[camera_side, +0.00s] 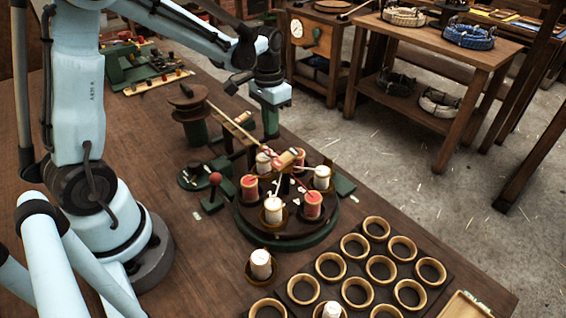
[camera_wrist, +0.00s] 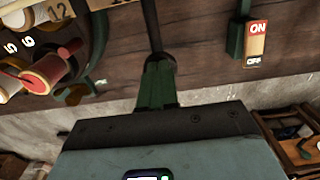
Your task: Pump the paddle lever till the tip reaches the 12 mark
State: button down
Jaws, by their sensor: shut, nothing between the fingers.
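My gripper (camera_side: 270,132) is in the side view above the far edge of the round dark turntable, with its green fingers pointing down and together. In the wrist view my gripper (camera_wrist: 158,72) shows shut fingers at the end of a dark rod (camera_wrist: 152,25) with a rounded tip. The fingers overlap that end; I cannot tell whether they touch it, or whether it is the paddle lever. A red-knobbed lever (camera_side: 215,179) stands on a green base left of the turntable.
The turntable (camera_side: 286,243) carries red and white spools with strands meeting at its middle. A tray of ring holders (camera_side: 325,290) lies in front. A wooden bar (camera_side: 230,123) slants behind. An ON/OFF switch (camera_wrist: 256,42) is at right in the wrist view.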

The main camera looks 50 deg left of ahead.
jog(key=shift+f, duration=0.85)
dwell(0.6)
jog(key=shift+s+r, duration=0.15)
jog(key=shift+r, duration=3.05)
jog(key=shift+f, duration=0.2)
jog(key=shift+f, duration=2.95)
jog(key=shift+r, duration=3.15)
